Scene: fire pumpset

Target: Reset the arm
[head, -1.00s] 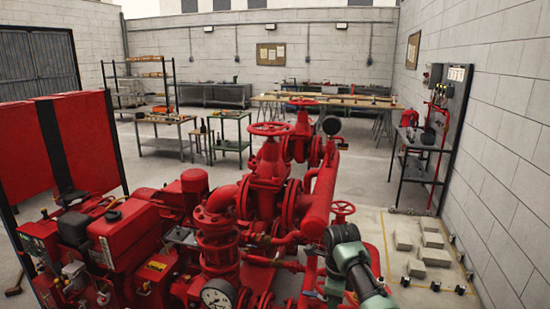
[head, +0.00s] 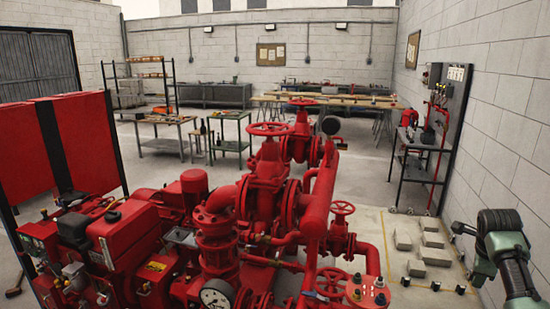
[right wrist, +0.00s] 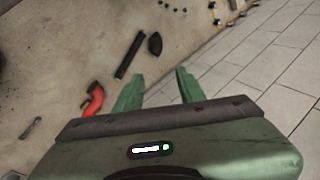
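My right arm (head: 505,255), green and black, is at the lower right of the head view, beside the block wall and clear of the red pumpset (head: 265,200). In the right wrist view, the two green fingers of my right gripper (right wrist: 158,82) stand apart with nothing between them. The gripper is open and empty, above a pale surface with small parts on it. My left arm and gripper are not in view.
A red hooked piece (right wrist: 93,100) and a dark bar (right wrist: 129,55) lie below the right gripper. A handwheel (head: 333,284) and a flanged red part (head: 368,292) are left of my right arm. Pale blocks (head: 433,257) lie on the floor mat.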

